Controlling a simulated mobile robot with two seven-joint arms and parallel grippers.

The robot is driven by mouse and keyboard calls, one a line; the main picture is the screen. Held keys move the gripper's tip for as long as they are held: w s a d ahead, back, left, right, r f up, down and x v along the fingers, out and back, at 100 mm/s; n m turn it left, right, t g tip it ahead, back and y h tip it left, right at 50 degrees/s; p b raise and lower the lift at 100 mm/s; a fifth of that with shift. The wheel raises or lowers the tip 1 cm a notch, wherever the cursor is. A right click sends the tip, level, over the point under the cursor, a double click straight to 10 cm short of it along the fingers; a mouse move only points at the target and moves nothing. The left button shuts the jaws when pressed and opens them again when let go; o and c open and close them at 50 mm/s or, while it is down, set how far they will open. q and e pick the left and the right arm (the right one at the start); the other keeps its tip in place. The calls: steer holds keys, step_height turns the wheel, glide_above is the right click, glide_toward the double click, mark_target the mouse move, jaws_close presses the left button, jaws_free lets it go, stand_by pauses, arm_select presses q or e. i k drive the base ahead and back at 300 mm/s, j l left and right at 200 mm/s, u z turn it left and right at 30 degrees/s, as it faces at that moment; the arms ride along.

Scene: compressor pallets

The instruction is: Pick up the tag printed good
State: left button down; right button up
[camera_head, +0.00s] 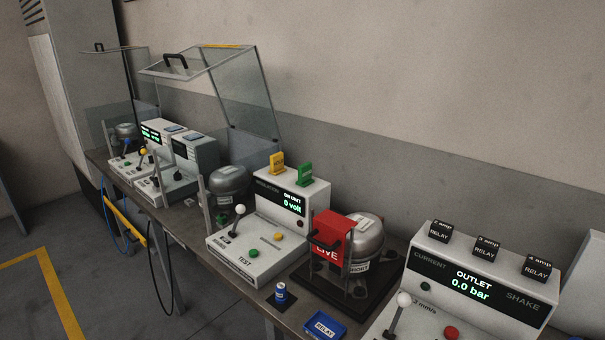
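Two upright tags stand on top of the white insulation tester (262,262) in the middle of the bench. One is a yellow tag (277,163) and the other is a green tag (305,174) to its right. The lettering on both is too small to read surely, so I cannot tell which is printed good. Neither of my grippers shows in the head view.
A compressor (368,238) with a red LIVE cover (327,230) stands right of the tester. A blue RELAY tray (324,326) and small blue can (281,292) sit near the front edge. A white outlet unit (433,292) carries relay blocks. A raised clear hood (257,92) stands behind, left.

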mark_target(304, 170)
steer(key=i+j+z, duration=0.1)
steer(key=j, duration=0.3)
steer(key=i+j+z, duration=0.1)
steer(key=i+j, duration=0.15)
steer(key=j, duration=0.2)
steer(key=i+j+z, duration=0.1)
steer(key=j, duration=0.3)
steer(key=i+j+z, duration=0.1)
steer(key=j, duration=0.35)
steer(key=i+j+z, duration=0.15)
steer(key=j, duration=0.35)
steer(key=i+j+z, duration=0.1)
steer(key=j, duration=0.35)
steer(key=i, duration=0.1)
